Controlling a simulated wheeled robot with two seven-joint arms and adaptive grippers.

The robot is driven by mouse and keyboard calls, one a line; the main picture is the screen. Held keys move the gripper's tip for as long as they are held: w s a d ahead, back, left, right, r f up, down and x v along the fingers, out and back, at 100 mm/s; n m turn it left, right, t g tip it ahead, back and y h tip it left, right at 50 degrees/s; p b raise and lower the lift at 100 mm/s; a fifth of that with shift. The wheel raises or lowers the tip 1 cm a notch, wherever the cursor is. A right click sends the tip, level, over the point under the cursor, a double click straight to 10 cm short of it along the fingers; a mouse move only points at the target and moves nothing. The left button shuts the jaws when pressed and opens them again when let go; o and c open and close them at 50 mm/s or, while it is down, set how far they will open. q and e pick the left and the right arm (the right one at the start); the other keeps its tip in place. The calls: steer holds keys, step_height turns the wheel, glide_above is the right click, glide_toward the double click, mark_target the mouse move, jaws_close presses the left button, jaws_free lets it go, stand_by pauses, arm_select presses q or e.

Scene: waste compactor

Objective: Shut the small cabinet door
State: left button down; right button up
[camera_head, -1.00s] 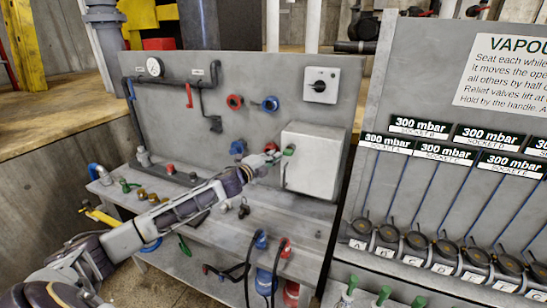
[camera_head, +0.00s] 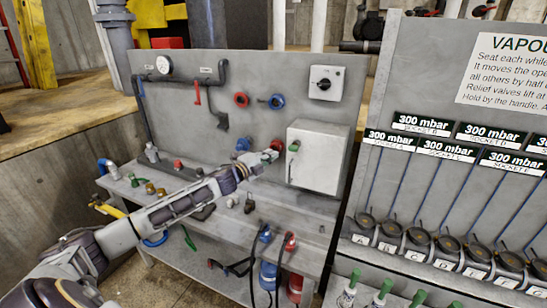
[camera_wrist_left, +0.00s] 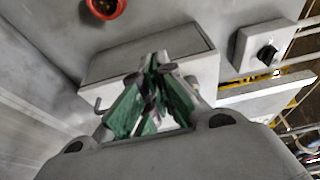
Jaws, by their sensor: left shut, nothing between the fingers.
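The small cabinet (camera_head: 318,165) is a pale grey box on the upright panel, right of its middle. I cannot tell whether the door is flush or slightly ajar. My left gripper (camera_head: 274,150) is shut and empty, close to the cabinet's left edge. In the left wrist view its green-padded fingers (camera_wrist_left: 153,85) meet in front of the cabinet (camera_wrist_left: 120,62) and hide part of it. Contact cannot be told. My right gripper is out of view.
A grey switch box (camera_head: 325,82) is above the cabinet. Several small fittings stand on the bench (camera_head: 290,222) below.

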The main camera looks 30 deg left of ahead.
arm_select(q)
steer(key=s+a+b, duration=0.2)
steer(key=a, duration=0.5)
steer(key=shift+s, duration=0.35)
steer(key=shift+r, duration=0.1)
stand_by(0.4)
